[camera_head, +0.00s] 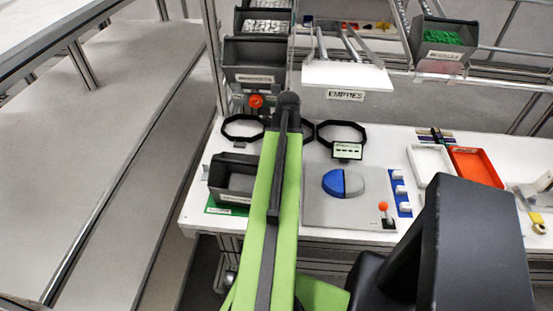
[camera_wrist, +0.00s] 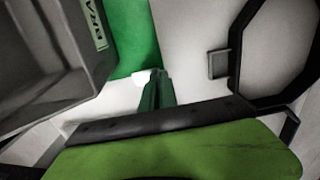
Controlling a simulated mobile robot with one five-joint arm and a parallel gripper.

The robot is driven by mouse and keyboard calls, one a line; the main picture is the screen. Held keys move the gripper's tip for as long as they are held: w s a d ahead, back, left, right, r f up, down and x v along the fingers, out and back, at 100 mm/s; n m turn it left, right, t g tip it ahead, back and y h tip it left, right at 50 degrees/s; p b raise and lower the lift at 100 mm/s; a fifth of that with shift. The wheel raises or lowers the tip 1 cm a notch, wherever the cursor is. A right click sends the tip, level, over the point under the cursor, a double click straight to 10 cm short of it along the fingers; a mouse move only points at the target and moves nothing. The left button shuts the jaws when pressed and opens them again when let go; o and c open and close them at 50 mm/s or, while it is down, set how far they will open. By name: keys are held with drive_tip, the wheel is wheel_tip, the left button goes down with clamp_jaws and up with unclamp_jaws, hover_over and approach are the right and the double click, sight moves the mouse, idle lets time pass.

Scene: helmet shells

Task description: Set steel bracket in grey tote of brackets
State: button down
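The grey tote (camera_head: 232,178) with a label on its front stands at the left of the white table, on a green mat. Its wall and part of the label fill the left of the wrist view (camera_wrist: 45,75). My gripper (camera_wrist: 156,82) shows there as a narrow dark shape over the table, beside the tote and apart from it. A small bright patch touches its tip in the picture; I cannot tell whether this is a steel bracket. In the head view my arm hides the gripper. No bracket is clearly recognisable.
A black ring frame (camera_head: 243,128) lies behind the tote. A grey board (camera_head: 320,212) with a blue and grey dome (camera_head: 343,183) lies right of my arm. A white tray (camera_head: 430,163) and a red tray (camera_head: 475,166) lie further right. Bins (camera_head: 255,60) hang above the table.

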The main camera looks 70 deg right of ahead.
drive_tip(key=w, duration=0.1)
drive_tip(key=w+a, duration=0.1)
drive_tip(key=w, duration=0.2)
drive_tip(key=shift+a+f+b, duration=0.15)
drive_tip(key=shift+f+b, duration=0.15)
drive_tip(key=shift+s+f+b, duration=0.1)
drive_tip(key=shift+f+b, duration=0.4)
drive_tip(key=shift+f, duration=0.05)
drive_tip(key=shift+r, duration=0.25)
drive_tip(key=shift+f, duration=0.25)
drive_tip(key=c, duration=1.6)
unclamp_jaws()
drive_tip(key=shift+r, duration=0.1)
drive_tip(key=shift+c, duration=0.2)
